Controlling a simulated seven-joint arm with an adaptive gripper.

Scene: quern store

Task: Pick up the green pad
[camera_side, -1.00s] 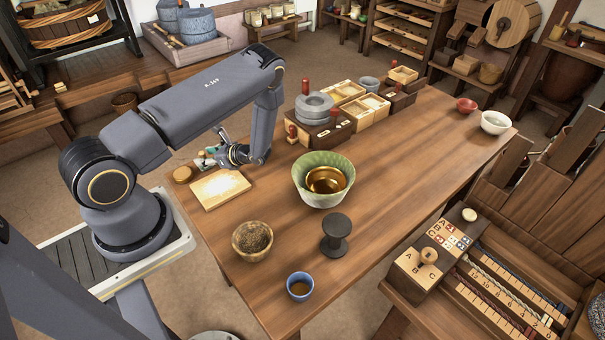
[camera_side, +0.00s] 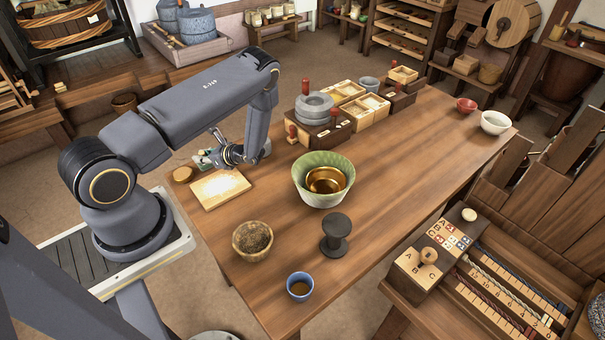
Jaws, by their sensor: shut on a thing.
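The green pad (camera_side: 203,158) shows as a small pale green patch at the left end of my gripper, at the table's far left edge. My gripper (camera_side: 212,156) reaches left from the wrist, low near the table top, and is shut on the pad. The fingers cover part of the pad. I cannot tell whether the pad is clear of the table.
A pale board (camera_side: 220,188) lies just in front of my gripper, with a small round wooden piece (camera_side: 183,174) to its left. A stone quern (camera_side: 314,107) stands to the right. A green bowl (camera_side: 323,180) holds a brass bowl (camera_side: 326,181). The table's right half is mostly clear.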

